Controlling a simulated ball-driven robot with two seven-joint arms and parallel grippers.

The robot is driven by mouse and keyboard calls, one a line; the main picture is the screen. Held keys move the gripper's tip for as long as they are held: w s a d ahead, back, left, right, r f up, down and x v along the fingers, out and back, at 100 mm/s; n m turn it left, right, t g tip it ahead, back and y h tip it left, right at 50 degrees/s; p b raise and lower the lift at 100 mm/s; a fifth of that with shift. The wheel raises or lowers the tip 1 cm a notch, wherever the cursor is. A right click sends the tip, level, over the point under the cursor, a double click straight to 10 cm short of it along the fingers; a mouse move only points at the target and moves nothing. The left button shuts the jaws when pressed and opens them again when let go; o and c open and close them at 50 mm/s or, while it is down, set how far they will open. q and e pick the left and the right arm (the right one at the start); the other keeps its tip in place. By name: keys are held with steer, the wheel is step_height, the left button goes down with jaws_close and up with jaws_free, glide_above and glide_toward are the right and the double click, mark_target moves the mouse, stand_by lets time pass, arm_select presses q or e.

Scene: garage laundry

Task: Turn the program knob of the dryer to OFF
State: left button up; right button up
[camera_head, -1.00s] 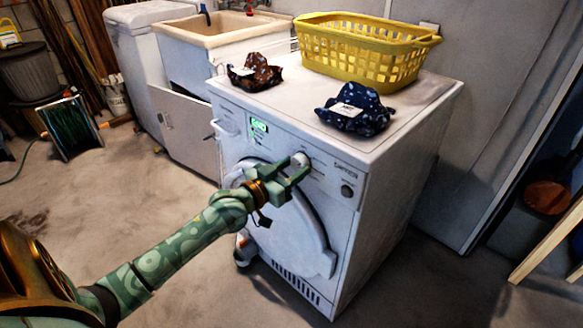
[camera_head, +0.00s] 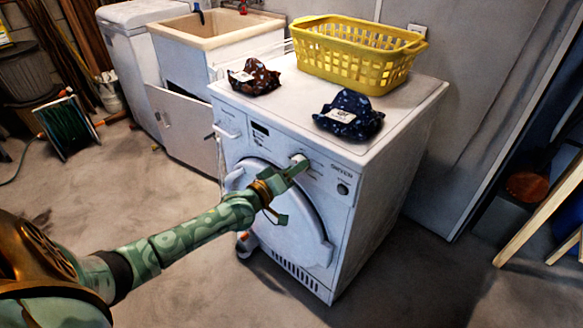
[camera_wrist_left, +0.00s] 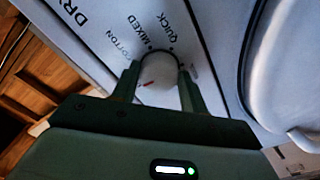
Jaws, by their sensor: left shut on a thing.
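The white dryer (camera_head: 320,215) stands in the middle of the head view, with a door handle and a dark display (camera_head: 261,129) on its front. Its round white program knob (camera_head: 298,158) is partly hidden by my left gripper (camera_head: 298,168). In the left wrist view the knob (camera_wrist_left: 158,88) sits between the two fingers of my left gripper (camera_wrist_left: 160,74), which are shut on it. The labels COTTON, MIXED and QUICK show around the knob. A small red mark shows on the knob; which setting it points to is unclear. My right gripper is out of view.
A yellow basket (camera_head: 355,58), a dark blue patterned cloth item (camera_head: 349,115) and a brown one (camera_head: 254,77) are on the dryer top. A sink (camera_head: 215,45) stands behind it at the left.

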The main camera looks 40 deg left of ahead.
arm_select(q)
steer(key=shift+n, duration=0.6)
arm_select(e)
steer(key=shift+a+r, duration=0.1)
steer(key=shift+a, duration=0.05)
arm_select(q)
steer(key=o, duration=1)
steer(key=shift+s, duration=0.1)
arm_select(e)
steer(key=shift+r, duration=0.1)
arm_select(q)
steer(key=s+p, duration=0.2)
steer(key=s, duration=0.3)
steer(key=s+a+p, duration=0.1)
steer(key=s+p, duration=0.1)
steer(key=s, duration=0.3)
steer(key=s+p, duration=0.2)
steer(key=s, duration=0.4)
steer(key=shift+a, duration=0.15)
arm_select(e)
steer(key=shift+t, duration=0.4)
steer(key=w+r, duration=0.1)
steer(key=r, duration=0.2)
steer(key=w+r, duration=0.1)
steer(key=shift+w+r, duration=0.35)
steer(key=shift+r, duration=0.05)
